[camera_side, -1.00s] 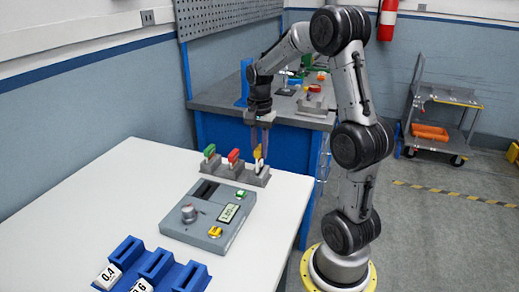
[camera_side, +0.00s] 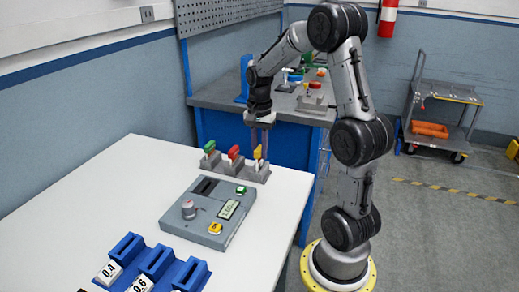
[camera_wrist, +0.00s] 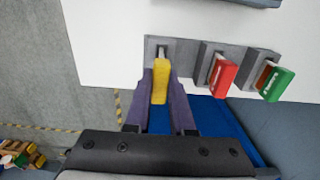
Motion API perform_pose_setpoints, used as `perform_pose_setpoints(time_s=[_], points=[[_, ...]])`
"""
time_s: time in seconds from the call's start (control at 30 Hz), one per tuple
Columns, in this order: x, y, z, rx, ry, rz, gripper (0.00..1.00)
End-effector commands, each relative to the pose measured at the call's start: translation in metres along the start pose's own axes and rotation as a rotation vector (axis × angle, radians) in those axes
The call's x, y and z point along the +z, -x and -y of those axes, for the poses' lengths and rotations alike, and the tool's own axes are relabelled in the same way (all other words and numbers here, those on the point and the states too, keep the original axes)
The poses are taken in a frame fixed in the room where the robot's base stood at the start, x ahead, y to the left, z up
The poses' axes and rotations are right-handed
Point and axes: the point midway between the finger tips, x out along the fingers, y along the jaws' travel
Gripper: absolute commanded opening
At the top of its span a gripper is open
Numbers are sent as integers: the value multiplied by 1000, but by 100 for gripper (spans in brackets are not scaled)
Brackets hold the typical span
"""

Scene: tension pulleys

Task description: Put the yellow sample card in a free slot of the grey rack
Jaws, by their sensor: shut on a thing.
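The yellow sample card (camera_side: 257,153) is at the right end of the grey rack (camera_side: 240,172) in the side view, its lower end at the rack's end slot. My gripper (camera_side: 259,152) points down over that end, shut on the yellow card. In the wrist view the card (camera_wrist: 160,80) is between the two purple fingers of my gripper (camera_wrist: 160,88), over the left slot of the rack (camera_wrist: 184,56). How deep the card sits is hard to tell. A red card (camera_wrist: 222,78) and a green card (camera_wrist: 275,83) stand in the other two slots.
A grey device (camera_side: 205,228) with a dark slot, knob, display and buttons stands in front of the rack. Blue holders (camera_side: 155,262) with number labels are at the near edge. The white table (camera_side: 110,190) is clear at left. A blue bench (camera_side: 225,145) stands behind.

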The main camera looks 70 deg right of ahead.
Motion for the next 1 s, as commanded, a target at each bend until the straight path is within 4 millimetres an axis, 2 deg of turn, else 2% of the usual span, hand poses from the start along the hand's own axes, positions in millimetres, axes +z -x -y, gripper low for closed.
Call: perform_pose_setpoints(time_s=[1.0], points=[[0,-14,0,0,0,0,0]])
